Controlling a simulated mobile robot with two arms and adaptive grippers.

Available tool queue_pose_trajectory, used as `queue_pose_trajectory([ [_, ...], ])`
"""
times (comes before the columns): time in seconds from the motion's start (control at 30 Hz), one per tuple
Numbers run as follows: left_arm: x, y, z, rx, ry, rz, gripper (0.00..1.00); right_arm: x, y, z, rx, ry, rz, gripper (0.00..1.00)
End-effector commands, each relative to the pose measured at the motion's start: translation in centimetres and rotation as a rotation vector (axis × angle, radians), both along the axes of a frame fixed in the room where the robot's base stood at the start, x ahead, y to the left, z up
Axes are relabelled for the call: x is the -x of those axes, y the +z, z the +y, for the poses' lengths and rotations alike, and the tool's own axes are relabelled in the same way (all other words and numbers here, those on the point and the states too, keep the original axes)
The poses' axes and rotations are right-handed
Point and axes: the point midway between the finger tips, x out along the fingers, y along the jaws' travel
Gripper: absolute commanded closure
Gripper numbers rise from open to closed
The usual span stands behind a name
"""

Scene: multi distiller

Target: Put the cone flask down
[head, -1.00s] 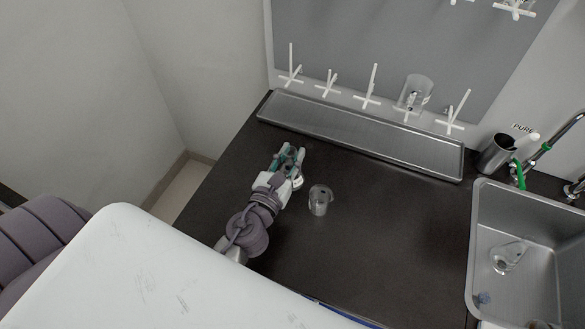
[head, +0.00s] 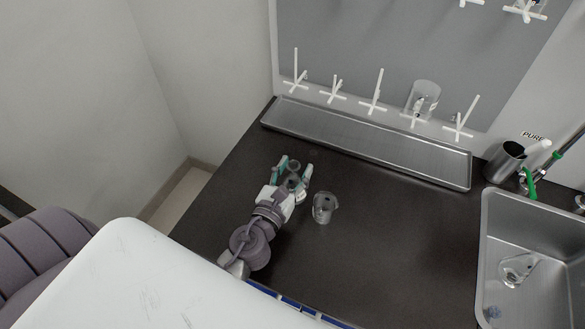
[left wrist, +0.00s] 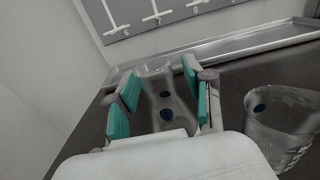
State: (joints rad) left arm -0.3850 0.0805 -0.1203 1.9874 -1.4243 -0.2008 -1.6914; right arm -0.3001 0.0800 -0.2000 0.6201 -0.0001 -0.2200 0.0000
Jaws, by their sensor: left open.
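The clear glass cone flask (left wrist: 165,97) stands on the dark counter between the fingers of my left gripper (left wrist: 160,93) in the left wrist view. Its neck points away from the wrist camera, and its lower part is partly hidden by the gripper body. Gaps show between the flask and the green finger pads. In the head view, my left gripper (head: 295,168) is spread open around the small-looking flask (head: 293,180). My right gripper is not in view.
A clear beaker (head: 323,208) stands on the counter close to the right of my left gripper; it also shows in the left wrist view (left wrist: 280,120). A metal tray (head: 370,141) lies along the wall under a peg board. A sink (head: 484,240) with glassware is at right. The front middle counter is clear.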

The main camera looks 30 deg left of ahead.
Motion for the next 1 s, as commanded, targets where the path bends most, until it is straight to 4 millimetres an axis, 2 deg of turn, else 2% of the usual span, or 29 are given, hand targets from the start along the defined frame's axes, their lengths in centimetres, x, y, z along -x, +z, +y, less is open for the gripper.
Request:
queue_pose_trajectory([
  [0.07,0.0,0.5,0.0,0.0,0.0,0.0,0.48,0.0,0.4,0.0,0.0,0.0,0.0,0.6],
  [0.17,1.1,0.0,-0.1,0.0,-0.001,0.001,0.48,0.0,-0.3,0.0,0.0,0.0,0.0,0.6],
  [0.5,8.3,-0.5,-0.5,-0.001,0.0,0.003,0.48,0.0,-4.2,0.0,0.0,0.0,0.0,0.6],
  [0.63,10.4,-0.4,-0.6,0.0,-0.001,0.002,0.48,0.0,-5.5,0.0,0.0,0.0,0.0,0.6],
  [0.8,11.8,0.0,-0.7,0.0,-0.001,0.001,0.48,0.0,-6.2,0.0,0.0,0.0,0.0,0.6],
  [1.0,12.0,0.3,-0.7,0.0,0.0,-0.001,0.48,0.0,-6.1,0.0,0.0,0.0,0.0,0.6],
])
